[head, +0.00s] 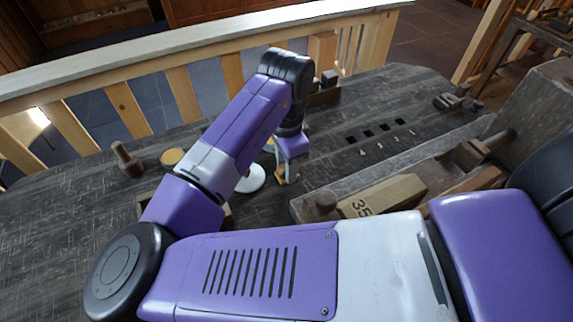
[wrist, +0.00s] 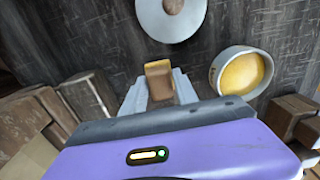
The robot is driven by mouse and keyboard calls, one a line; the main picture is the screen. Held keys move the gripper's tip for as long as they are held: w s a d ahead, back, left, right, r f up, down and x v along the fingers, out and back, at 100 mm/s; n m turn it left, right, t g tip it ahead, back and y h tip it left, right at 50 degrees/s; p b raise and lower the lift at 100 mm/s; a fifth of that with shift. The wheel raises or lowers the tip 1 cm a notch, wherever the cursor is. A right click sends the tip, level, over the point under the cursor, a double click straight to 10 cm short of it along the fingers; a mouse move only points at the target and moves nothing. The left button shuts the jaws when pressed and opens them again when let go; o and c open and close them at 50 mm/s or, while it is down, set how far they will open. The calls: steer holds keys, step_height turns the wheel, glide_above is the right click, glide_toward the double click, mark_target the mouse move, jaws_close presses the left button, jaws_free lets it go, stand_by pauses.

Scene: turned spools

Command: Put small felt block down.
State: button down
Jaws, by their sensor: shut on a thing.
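My gripper (wrist: 159,90) is shut on a small tan-brown block, the felt block (wrist: 158,76), gripped between its two pale fingers in the wrist view. The block's lower part is hidden between the fingers. In the head view my gripper (head: 286,176) points down over the dark worktable (head: 70,225), with a bit of tan at its tips. I cannot tell whether the block touches the tabletop.
A white disc with a brown knob (wrist: 172,22) lies just beyond the block. A round tin with yellow contents (wrist: 240,73) stands to the right. Wooden blocks (wrist: 85,97) lie left. In the head view, a block marked 35 (head: 385,195) and a wooden peg (head: 127,160) show.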

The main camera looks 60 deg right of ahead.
steer(key=shift+f, duration=0.2)
steer(key=c, duration=0.9)
jaws_free()
steer(key=shift+r, duration=0.1)
steer(key=shift+c, duration=0.2)
step_height(320, 180, up, 12)
steer(key=p, duration=0.1)
steer(key=shift+r, duration=0.15)
